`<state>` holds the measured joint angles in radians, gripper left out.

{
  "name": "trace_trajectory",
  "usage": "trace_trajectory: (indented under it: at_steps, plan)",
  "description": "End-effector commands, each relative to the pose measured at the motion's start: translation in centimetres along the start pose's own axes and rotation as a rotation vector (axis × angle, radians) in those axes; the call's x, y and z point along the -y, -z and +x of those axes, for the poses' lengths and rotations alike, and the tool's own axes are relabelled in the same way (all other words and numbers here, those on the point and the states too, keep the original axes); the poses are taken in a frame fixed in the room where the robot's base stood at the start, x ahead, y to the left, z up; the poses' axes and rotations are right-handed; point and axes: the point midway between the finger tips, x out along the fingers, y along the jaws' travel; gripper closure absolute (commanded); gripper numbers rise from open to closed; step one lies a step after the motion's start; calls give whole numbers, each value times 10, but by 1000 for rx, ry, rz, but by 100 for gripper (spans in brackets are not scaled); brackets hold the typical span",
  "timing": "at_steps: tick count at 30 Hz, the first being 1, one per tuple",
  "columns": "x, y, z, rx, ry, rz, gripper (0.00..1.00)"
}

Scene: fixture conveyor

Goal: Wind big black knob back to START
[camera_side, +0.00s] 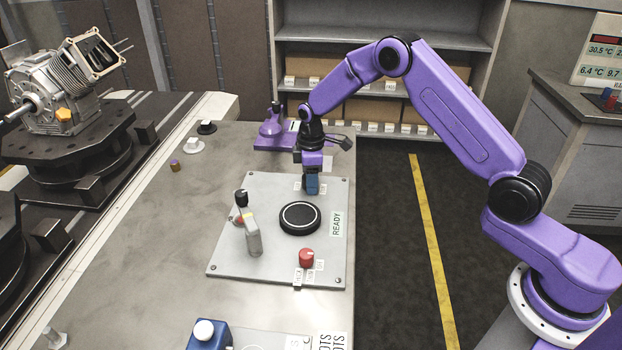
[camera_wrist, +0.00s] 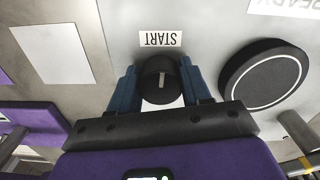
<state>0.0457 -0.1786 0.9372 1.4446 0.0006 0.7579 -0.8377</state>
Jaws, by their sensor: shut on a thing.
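The black knob (camera_wrist: 158,92) with a pale pointer line on top sits on the grey panel (camera_side: 240,205). My gripper (camera_wrist: 159,72) is shut on the knob, one blue finger on each side. In the side view my gripper (camera_side: 312,186) points down at the panel's far right part and hides the knob. In the wrist view the START label (camera_wrist: 161,39) lies just beyond the knob, upside down. The pointer line runs roughly toward that label, with only a slight tilt.
A wide black disc (camera_side: 300,217) with a white ring sits close to the knob, by a READY label (camera_side: 337,224).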

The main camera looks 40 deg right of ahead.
Motion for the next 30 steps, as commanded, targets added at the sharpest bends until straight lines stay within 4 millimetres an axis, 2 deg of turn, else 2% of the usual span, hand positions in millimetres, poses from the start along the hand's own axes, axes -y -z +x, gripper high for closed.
trace_trajectory:
  at_steps: [9, 23, 24, 25, 30]
  plan:
    - [1, -2, 0, 6, 7, -86, 83]
    - [0, -3, 0, 8, 8, -93, 83]
    - [0, -3, 0, 8, 8, -93, 40]
    - [0, -3, 0, 7, 7, -92, 30]
    - [0, -2, 0, 5, 4, -92, 29]
